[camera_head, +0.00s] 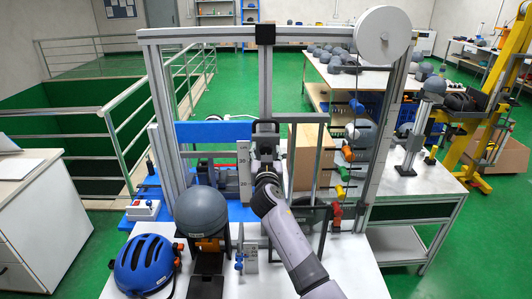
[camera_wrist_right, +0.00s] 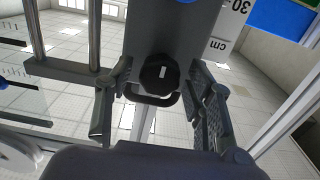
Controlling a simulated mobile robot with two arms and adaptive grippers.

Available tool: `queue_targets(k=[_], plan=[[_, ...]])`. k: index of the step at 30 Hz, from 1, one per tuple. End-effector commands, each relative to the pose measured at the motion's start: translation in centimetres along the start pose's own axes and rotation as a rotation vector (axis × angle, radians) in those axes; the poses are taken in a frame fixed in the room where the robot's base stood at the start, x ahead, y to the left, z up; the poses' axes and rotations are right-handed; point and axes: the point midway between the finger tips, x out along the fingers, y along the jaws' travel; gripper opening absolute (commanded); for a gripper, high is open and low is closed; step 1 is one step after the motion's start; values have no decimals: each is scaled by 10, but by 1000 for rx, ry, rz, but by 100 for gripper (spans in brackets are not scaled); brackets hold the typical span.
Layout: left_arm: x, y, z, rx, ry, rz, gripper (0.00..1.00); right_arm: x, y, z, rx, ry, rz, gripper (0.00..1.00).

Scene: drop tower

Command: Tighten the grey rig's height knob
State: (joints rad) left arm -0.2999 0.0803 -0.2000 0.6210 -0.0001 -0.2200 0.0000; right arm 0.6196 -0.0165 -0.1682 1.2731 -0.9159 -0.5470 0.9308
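The grey rig (camera_head: 157,88) stands in front of me as an upright metal frame on a bench. In the right wrist view its height knob (camera_wrist_right: 159,72) is black and round with a pale mark on its face, on a dark grey block beside a cm scale (camera_wrist_right: 225,30). The scale also shows in the head view (camera_head: 243,170). My right gripper (camera_wrist_right: 158,82) is open, with one finger on each side of the knob and a gap on both sides. In the head view my right gripper (camera_head: 265,148) hides the knob. My left gripper is not in view.
A dark grey dome (camera_head: 201,208) and a blue helmet (camera_head: 146,263) are at the front left of the rig. A white disc (camera_head: 383,36) sits at the rig's top right. Coloured knobs line its right post. A yellow frame (camera_head: 500,75) stands farther right.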

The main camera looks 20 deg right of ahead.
Motion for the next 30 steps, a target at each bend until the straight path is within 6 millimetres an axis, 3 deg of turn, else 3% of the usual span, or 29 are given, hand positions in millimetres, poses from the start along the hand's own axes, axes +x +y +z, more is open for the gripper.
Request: queue_targets(k=[18,30], plan=[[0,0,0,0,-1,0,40,0,0,0,0,0,0,6],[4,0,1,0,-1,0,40,0,0,0,-82,1,-1,6]])
